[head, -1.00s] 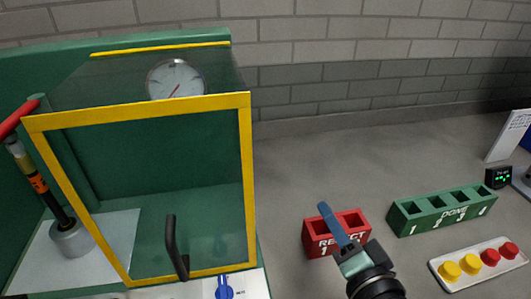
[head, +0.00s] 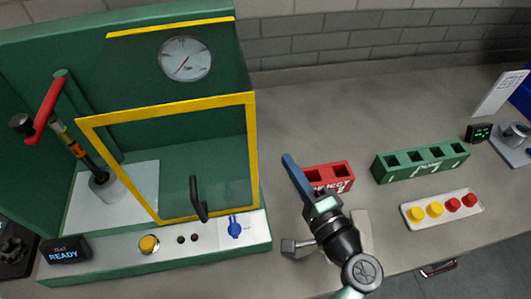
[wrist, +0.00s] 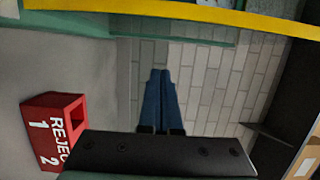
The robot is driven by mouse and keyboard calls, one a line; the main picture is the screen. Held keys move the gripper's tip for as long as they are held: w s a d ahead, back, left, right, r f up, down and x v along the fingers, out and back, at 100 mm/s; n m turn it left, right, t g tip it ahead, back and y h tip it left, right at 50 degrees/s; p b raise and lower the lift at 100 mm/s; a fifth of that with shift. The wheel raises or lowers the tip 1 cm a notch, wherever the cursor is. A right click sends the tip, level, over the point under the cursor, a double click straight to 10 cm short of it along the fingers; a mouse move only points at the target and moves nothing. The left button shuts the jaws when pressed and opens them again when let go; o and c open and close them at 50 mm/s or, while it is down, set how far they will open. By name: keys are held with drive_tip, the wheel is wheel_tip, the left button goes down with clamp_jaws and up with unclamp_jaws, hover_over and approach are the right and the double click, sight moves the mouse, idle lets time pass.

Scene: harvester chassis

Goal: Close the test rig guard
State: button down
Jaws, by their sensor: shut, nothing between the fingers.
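The test rig guard is a clear panel in a yellow frame (head: 253,150) with a dark upright handle (head: 198,198). It stands in front of the right part of the green rig. In the wrist view the shut fingers (wrist: 160,78) point toward the brick wall, and a yellow bar (wrist: 180,12) crosses the top.
The red reject bin (head: 340,187) is beside my gripper. A green done rack (head: 425,172) and a tray of yellow and red buttons (head: 408,220) are farther right. The rig's front ledge carries a ready display (head: 66,252), a yellow button (head: 149,245) and a blue knob (head: 234,227).

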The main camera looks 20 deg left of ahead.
sight(145, 192)
drive_tip(key=shift+s+a+p, duration=0.2)
drive_tip(key=shift+a+p, duration=0.95)
drive_tip(key=shift+a, duration=1.55)
drive_tip(key=s+a, duration=0.4)
drive_tip(key=a, duration=0.2)
drive_tip(key=s+a, duration=0.5)
drive_tip(key=a, duration=0.2)
drive_tip(key=s+a+b, duration=0.1)
drive_tip(key=s+a, duration=0.3)
drive_tip(key=a, duration=0.3)
drive_tip(key=shift+s, duration=0.35)
drive_tip(key=shift+a, duration=0.1)
